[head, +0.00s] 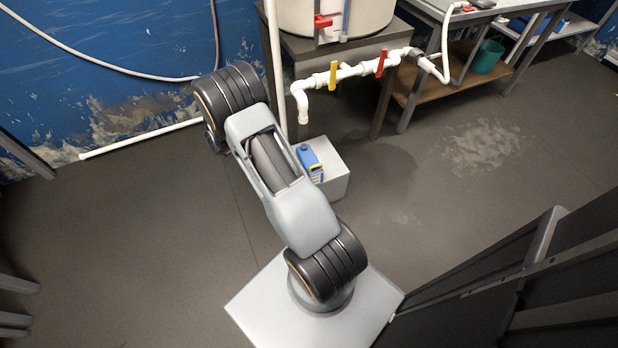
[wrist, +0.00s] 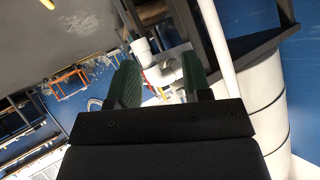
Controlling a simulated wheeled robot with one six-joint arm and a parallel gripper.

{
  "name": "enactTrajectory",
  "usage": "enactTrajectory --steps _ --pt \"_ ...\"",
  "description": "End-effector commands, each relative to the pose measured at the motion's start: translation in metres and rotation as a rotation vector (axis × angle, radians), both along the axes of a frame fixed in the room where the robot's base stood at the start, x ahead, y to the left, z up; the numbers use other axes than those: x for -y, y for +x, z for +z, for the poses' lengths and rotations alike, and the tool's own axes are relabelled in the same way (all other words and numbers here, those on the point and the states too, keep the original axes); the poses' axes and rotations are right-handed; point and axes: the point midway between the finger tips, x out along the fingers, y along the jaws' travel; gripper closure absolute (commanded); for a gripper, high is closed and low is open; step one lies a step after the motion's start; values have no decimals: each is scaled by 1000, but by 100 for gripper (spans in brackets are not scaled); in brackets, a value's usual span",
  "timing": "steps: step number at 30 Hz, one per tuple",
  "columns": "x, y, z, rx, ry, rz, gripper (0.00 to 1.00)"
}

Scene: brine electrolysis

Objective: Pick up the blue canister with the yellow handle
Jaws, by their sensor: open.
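The blue canister (head: 308,157) stands on a low light-grey block (head: 338,178) in the head view, just right of my arm. A bit of yellow shows at its right side, and my arm may cover part of its left and lower side. I cannot make out the canister in the wrist view. My gripper (wrist: 160,82) shows in the wrist view with its two green fingers apart and nothing clearly held between them. In the head view my gripper is hidden behind my own arm, so its distance from the canister cannot be told.
White piping with a yellow valve lever (head: 333,75) and a red one (head: 381,63) runs above and behind the block. A white tank (head: 340,18) stands on a dark table. A bench holding a green bucket (head: 487,56) is at the upper right. Floor right of the block is clear.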

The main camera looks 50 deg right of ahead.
Motion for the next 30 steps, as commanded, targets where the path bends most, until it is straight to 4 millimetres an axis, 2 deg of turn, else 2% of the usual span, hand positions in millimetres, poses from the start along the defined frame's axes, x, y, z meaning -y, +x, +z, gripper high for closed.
enactTrajectory --steps 1,3,6,9,14,18,24,30 --pt "9 -16 -45 -52 -27 -95 55" --pt "17 -39 -78 -122 -63 -216 55" --pt "21 -67 -110 -206 -103 -344 55" --pt "22 -85 -129 -266 -130 -428 55" --pt "35 -105 -148 -312 -147 -490 55" --pt "56 -116 -158 -318 -149 -498 55" --pt "82 -127 -169 -316 -148 -495 55" --pt "93 -132 -173 -315 -148 -492 55"
